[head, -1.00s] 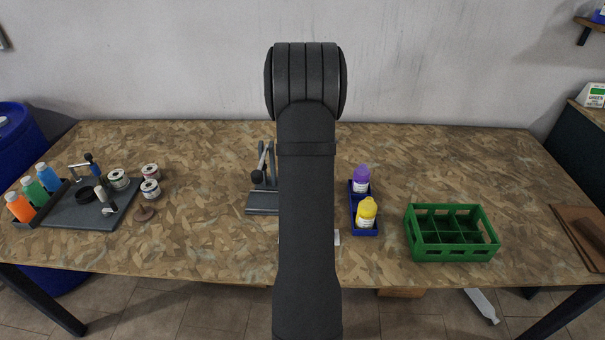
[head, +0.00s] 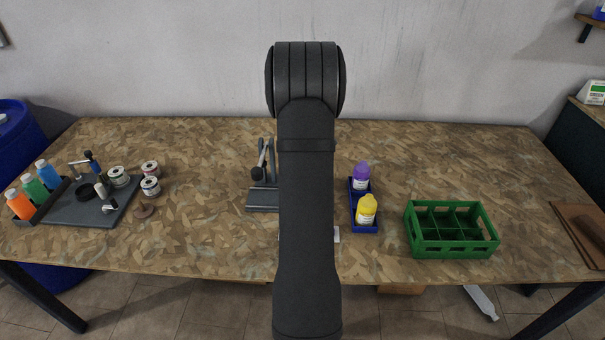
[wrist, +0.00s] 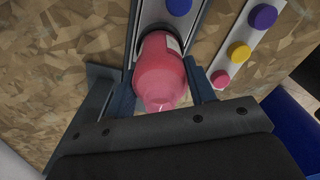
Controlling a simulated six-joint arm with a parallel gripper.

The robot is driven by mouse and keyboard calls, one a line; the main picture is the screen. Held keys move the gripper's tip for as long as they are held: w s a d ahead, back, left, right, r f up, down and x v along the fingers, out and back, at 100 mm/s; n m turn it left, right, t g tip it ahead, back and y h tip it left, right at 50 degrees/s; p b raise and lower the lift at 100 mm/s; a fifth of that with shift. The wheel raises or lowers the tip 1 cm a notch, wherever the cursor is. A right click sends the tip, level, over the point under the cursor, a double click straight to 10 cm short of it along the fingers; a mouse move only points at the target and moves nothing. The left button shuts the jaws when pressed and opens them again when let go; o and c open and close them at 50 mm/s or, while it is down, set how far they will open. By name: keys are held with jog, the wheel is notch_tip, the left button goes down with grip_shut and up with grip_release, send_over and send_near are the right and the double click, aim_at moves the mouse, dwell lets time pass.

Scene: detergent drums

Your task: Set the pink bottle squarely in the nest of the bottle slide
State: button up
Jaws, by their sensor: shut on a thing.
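The pink bottle (wrist: 160,70) shows in the wrist view, its rounded pink end towards the camera and a white label at its far side. My gripper (wrist: 161,90) is shut on it, one finger on each side. Beyond the bottle lies a grey rail (wrist: 200,22) with a white strip and a blue dot, which looks like part of the bottle slide. A dark edge borders the bottle's far end; I cannot tell whether the bottle is seated there. In the head view the grey slide (head: 262,199) is partly hidden behind my arm, which also hides the bottle and gripper.
A blue tray (head: 365,230) holds a purple bottle (head: 361,175) and a yellow bottle (head: 366,210). A green crate (head: 451,251) stands to its right. A strip (wrist: 226,62) with purple, yellow and pink dots lies beside the rail. A grey board with spools is far left.

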jog(key=shift+f, duration=0.5)
jog(key=o, duration=1.6)
jog(key=shift+r, duration=3.75)
jog(key=shift+f, duration=3.65)
